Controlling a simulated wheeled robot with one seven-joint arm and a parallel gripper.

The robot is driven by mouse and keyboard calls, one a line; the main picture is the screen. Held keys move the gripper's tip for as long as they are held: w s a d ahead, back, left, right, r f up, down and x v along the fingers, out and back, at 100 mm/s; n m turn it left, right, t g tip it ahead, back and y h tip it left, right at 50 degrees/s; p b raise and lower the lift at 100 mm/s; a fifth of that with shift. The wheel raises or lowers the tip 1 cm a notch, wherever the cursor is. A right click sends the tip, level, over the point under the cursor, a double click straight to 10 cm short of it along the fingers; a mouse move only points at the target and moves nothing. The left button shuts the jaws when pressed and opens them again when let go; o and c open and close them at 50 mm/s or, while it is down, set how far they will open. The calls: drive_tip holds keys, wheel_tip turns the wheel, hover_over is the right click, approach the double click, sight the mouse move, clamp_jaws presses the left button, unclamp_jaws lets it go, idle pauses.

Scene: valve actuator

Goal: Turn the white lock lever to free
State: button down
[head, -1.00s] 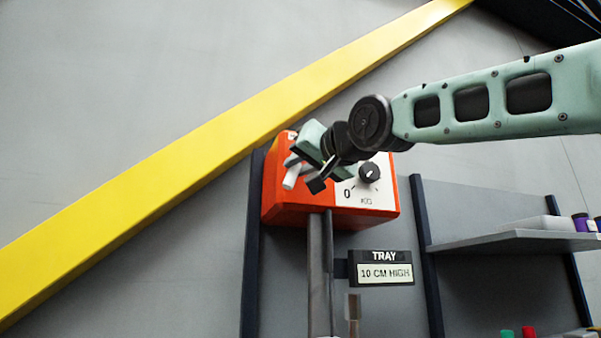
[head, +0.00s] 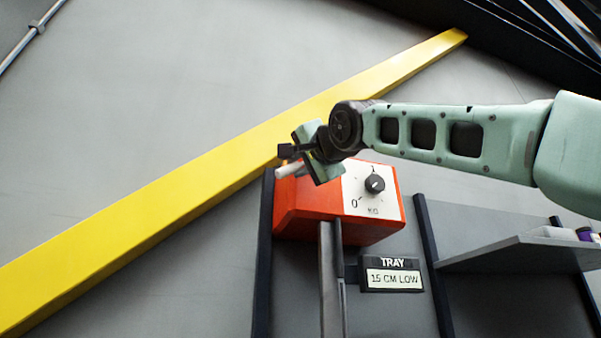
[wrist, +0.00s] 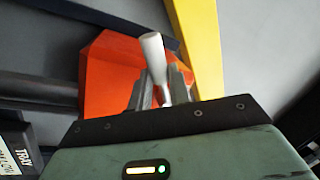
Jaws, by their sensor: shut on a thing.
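The white lock lever (head: 288,171) is on the left part of the orange-red actuator box (head: 310,212). In the head view only its end shows, pointing left and slightly down; my gripper (head: 297,161) covers the rest. In the wrist view the white lever (wrist: 153,55) stands between the two grey fingers of my gripper (wrist: 160,88), with its rounded end beyond them. The fingers are closed around it. The orange-red box (wrist: 112,70) lies behind it. The lever's pivot and any lock or free marking are hidden.
A dial (head: 375,184) on a white plate is on the box front. A TRAY sign (head: 391,275) reading "15 CM LOW" hangs below. A yellow diagonal beam (head: 180,185) passes close behind the box. A grey shelf (head: 530,250) is at the right.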

idle(0.4)
drive_tip(key=c, duration=1.3)
unclamp_jaws()
drive_tip(key=shift+s, duration=0.1)
drive_tip(key=b+v, duration=0.8)
drive_tip(key=v, duration=0.9)
drive_tip(key=shift+b, duration=0.3)
drive_tip(key=shift+s+f, duration=0.1)
drive_tip(key=shift+f, duration=0.05)
